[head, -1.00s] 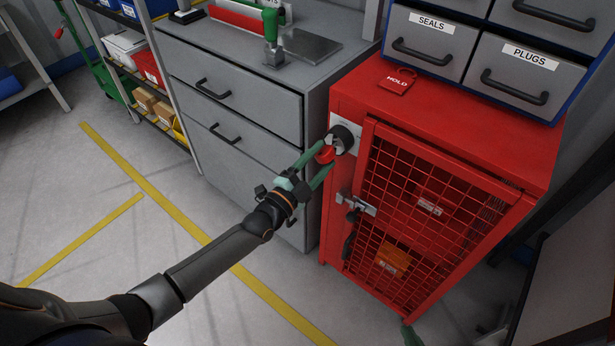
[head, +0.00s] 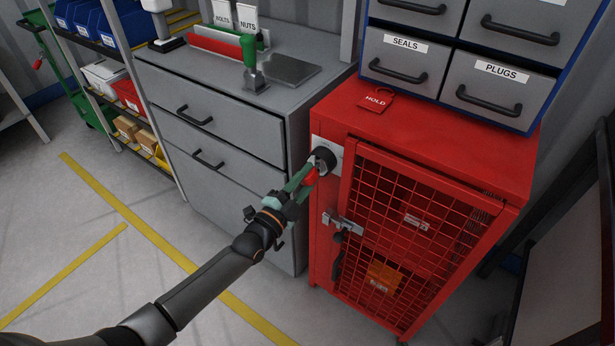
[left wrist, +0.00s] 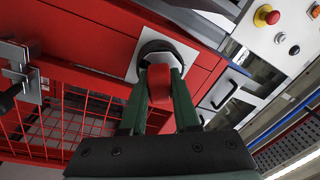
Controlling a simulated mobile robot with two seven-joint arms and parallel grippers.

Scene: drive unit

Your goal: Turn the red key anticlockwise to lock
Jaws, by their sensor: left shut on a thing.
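The red key (head: 311,177) sits in a round black lock (head: 325,158) on a pale plate at the upper left corner of the red cabinet's front. My left gripper (head: 305,180) is shut on the key, its green fingers on either side. In the left wrist view the red key (left wrist: 159,84) stands between the two fingers of the gripper (left wrist: 158,100), in front of the dark lock ring (left wrist: 158,52). The fingers hide part of the key and lock. My right gripper is not in view.
The red cabinet (head: 440,150) has a mesh door with a metal latch (head: 343,224) and a black handle below the lock. A red tag (head: 378,98) lies on top. A grey drawer unit (head: 215,120) stands close on the left. The floor in front is open.

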